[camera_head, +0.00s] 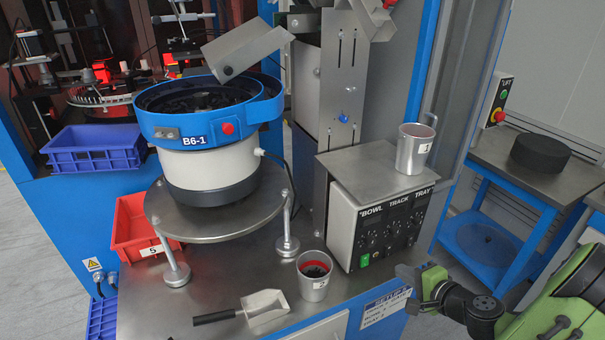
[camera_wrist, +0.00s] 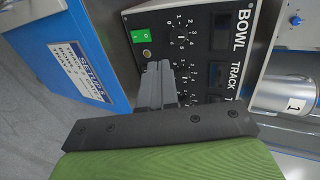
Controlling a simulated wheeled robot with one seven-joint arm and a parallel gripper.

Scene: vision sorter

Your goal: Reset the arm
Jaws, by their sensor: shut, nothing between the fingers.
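My gripper (camera_head: 404,285) is at the lower right of the head view, at the end of my green arm. It is in front of and to the right of the control box (camera_head: 343,225) marked BOWL TRACK TRAY. In the wrist view its grey fingers (camera_wrist: 158,68) are together with nothing between them. They point at the control box panel (camera_wrist: 210,20), overlapping its dials in the picture. I cannot tell the exact gap, but no contact is seen.
A metal cup (camera_head: 414,152) stands on the control box. Another cup (camera_head: 314,280), with dark contents, and a scoop (camera_head: 262,306) are on the bench near its front. The bowl feeder (camera_head: 212,160) stands behind. A blue cart (camera_head: 490,200) is at right.

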